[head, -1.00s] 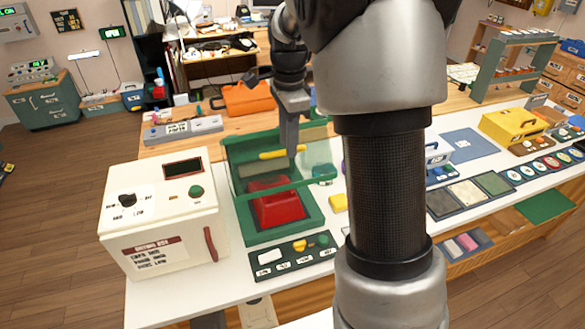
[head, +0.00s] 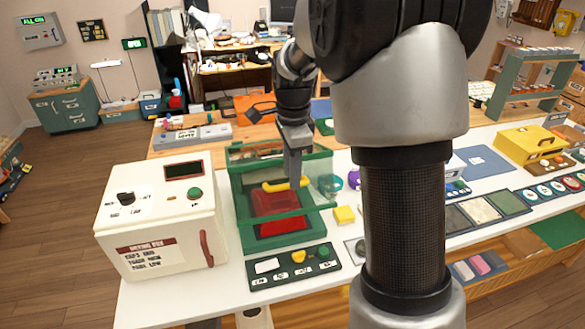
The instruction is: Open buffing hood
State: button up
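The buffing hood (head: 236,205) is a green box with a clear panel and a yellow handle bar (head: 280,186), standing on the white counter. A red block (head: 275,203) shows inside, behind the clear panel. The panel sits low over the box, with its front edge in front of the red block. My gripper (head: 298,180) points down at the right end of the yellow handle, touching it or very close. I see its fingers nearly edge-on, so their gap and any grip on the handle are unclear.
A dark button panel (head: 292,267) lies in front of the hood. A yellow block (head: 344,215) and a teal round item (head: 330,185) are to the right. My arm hides part of the counter.

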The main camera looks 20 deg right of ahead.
jog(key=w+r+p, duration=0.2)
jog(key=r, duration=0.7)
jog(key=w+r+p, duration=0.2)
jog(key=r, duration=0.8)
jog(key=shift+w+r, duration=0.2)
jog(key=shift+w, duration=0.15)
dwell(0.8)
dwell(0.4)
